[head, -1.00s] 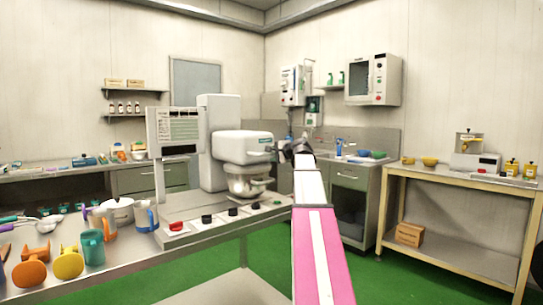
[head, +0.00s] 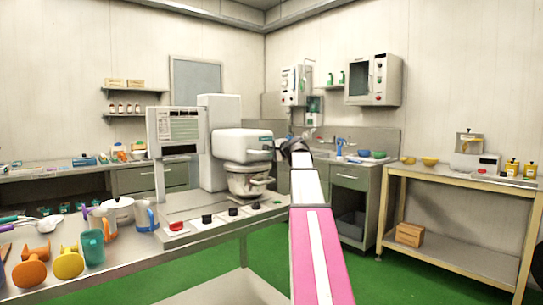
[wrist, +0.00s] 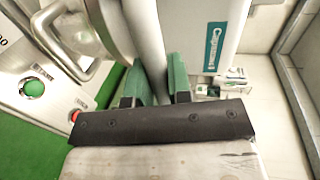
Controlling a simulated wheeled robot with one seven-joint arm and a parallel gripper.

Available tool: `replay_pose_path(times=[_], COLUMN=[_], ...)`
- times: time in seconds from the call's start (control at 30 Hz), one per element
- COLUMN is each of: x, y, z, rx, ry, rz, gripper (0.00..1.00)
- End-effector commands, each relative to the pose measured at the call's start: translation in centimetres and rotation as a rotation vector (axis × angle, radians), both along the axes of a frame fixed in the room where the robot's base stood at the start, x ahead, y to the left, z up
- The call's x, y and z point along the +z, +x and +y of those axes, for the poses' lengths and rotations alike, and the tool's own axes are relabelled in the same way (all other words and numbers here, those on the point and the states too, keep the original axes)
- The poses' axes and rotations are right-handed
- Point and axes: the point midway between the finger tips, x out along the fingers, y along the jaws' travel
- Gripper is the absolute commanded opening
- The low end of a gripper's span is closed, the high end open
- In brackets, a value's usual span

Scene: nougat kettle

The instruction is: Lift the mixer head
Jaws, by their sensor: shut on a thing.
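The white mixer head (head: 238,145) sits on the stand mixer at the middle of the head view, its front a little above the metal bowl (head: 246,183). My gripper (head: 284,146) is at the head's front right end, with its fingertips hard to make out there. In the wrist view, the green fingers (wrist: 157,82) are closed on a pale rounded bar along the mixer head (wrist: 213,30), whose white side carries a teal label. The bowl's metal handle (wrist: 68,45) shows at upper left of that view. The bar's far end is hidden by the fingers.
The mixer's base (head: 215,222) carries a red button (head: 176,226) and several dark knobs. A screen panel (head: 175,132) stands left of the mixer. Mugs and dumbbell-shaped things crowd the counter's left. Green floor is open toward the wooden table (head: 450,183) at right.

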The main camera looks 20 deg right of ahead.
Motion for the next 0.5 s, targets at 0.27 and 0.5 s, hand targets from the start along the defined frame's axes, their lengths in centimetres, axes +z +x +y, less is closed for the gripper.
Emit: replay_pose_path(times=[0.27, 0.5], x=[6.4, 11.9], y=[0.2, 0.2], z=[-0.1, -0.1], rx=[0.0, -0.001], ry=[0.003, 0.003], rz=[-0.01, -0.009], gripper=[0.0, 0.0])
